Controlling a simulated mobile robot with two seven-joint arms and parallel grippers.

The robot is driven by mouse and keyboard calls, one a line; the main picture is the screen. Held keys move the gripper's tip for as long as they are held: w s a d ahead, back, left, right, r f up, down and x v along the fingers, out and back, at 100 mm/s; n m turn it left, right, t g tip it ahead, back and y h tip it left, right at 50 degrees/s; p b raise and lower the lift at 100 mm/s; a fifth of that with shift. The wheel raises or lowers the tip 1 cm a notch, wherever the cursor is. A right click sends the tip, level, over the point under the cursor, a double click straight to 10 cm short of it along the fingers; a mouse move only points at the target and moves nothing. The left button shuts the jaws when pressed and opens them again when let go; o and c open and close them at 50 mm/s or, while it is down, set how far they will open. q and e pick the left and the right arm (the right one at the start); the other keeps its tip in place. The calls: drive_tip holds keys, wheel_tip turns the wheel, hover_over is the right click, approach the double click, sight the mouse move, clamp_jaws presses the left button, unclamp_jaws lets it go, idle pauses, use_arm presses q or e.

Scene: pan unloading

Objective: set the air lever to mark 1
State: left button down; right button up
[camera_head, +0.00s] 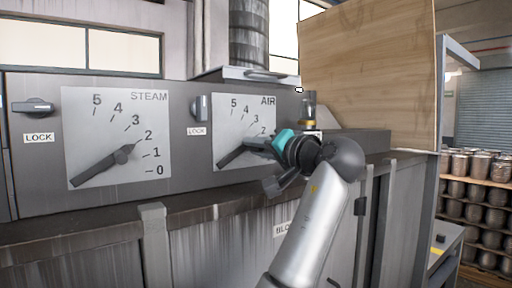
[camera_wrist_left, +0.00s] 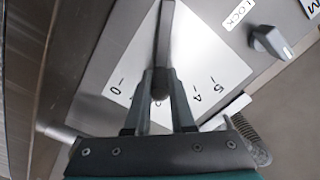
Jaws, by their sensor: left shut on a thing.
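The air lever (camera_head: 232,156) is a dark bar on the white AIR plate (camera_head: 238,112). It runs from its lower-left end up and right into my left gripper (camera_head: 258,145), pointing below mark 2. My left gripper is shut on its knob end. In the left wrist view the two fingers (camera_wrist_left: 163,85) are on either side of the lever's round knob (camera_wrist_left: 160,92), and the bar (camera_wrist_left: 167,40) runs up from it. In the head view mark 1 is hidden behind the gripper.
Left of it is the STEAM plate (camera_head: 90,135), its own lever (camera_head: 100,168) pointing near 2. LOCK knobs (camera_head: 199,107) (camera_head: 38,106) sit beside both plates. A wooden board (camera_head: 370,75) stands at right. Shelves of jars (camera_head: 480,190) are far right.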

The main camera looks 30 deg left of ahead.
idle(0.3)
use_arm(q)
drive_tip(key=shift+w+d+f+m+p, duration=0.15)
drive_tip(key=shift+f+m+p, duration=0.15)
drive_tip(key=shift+m, duration=0.3)
drive_tip(key=shift+w+f+m+p, duration=0.15)
drive_tip(key=shift+f+m+p, duration=0.1)
drive_tip(key=shift+m, duration=0.35)
drive_tip(key=shift+f+m, duration=0.3)
drive_tip(key=c, duration=0.8)
unclamp_jaws()
drive_tip(key=shift+o, duration=0.2)
drive_tip(key=b+v, duration=0.4)
drive_tip(key=v, duration=1.1)
